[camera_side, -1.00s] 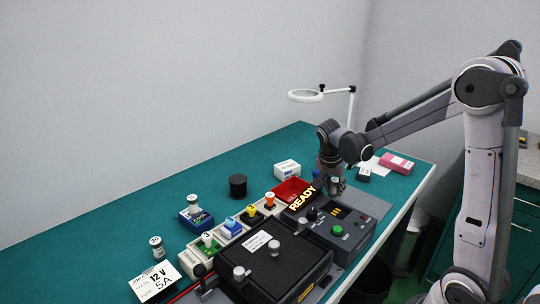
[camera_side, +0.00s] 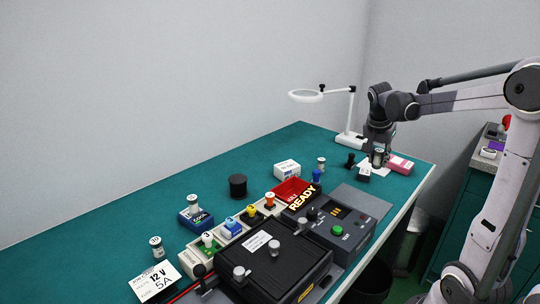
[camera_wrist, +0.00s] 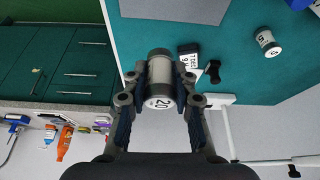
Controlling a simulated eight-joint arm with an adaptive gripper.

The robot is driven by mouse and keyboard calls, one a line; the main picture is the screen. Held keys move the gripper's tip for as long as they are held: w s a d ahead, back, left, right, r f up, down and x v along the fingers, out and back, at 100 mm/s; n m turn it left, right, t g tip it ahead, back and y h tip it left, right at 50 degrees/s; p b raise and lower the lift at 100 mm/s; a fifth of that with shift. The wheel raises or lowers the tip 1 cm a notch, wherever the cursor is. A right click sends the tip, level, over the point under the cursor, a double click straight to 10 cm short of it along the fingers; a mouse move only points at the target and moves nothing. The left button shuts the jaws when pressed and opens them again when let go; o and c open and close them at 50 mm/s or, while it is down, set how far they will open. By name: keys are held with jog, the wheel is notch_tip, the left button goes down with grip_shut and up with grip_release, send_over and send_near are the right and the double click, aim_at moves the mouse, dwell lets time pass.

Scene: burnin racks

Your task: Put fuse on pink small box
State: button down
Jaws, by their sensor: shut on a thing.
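My gripper (camera_side: 379,158) is shut on a fuse (camera_wrist: 160,77), a grey and silver cylinder marked 20, held between both fingers in the wrist view. The fuse (camera_side: 378,159) also shows in the side view, just left of the pink small box (camera_side: 400,163). The pink small box lies flat near the far right end of the bench, with a pale label on it. The gripper is near the box; I cannot tell the exact height of the fuse. I cannot make out the pink box in the wrist view.
A small dark labelled box (camera_side: 363,173), white paper (camera_side: 374,181) and a black piece (camera_side: 350,160) lie close by. Another fuse (camera_side: 321,164) stands to the left. A magnifier lamp (camera_side: 350,139) stands behind. The black tester (camera_side: 275,262) fills the front.

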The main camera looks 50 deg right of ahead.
jog(key=w+d+r+m, duration=0.1)
jog(key=w+d, duration=0.1)
jog(key=d, duration=0.5)
jog(key=w+d+m, duration=0.1)
jog(key=w+d, duration=0.1)
jog(key=d, duration=0.4)
jog(key=m+g, duration=0.1)
jog(key=g, duration=0.1)
send_over(399, 159)
jog(key=a, duration=0.2)
jog(key=f, duration=0.5)
jog(key=shift+w+d+f, duration=0.1)
jog(key=shift+d+f, duration=0.05)
jog(key=shift+d, duration=0.1)
jog(key=shift+f, duration=2.45)
jog(key=shift+f, duration=0.1)
jog(key=c, duration=1.1)
grip_release()
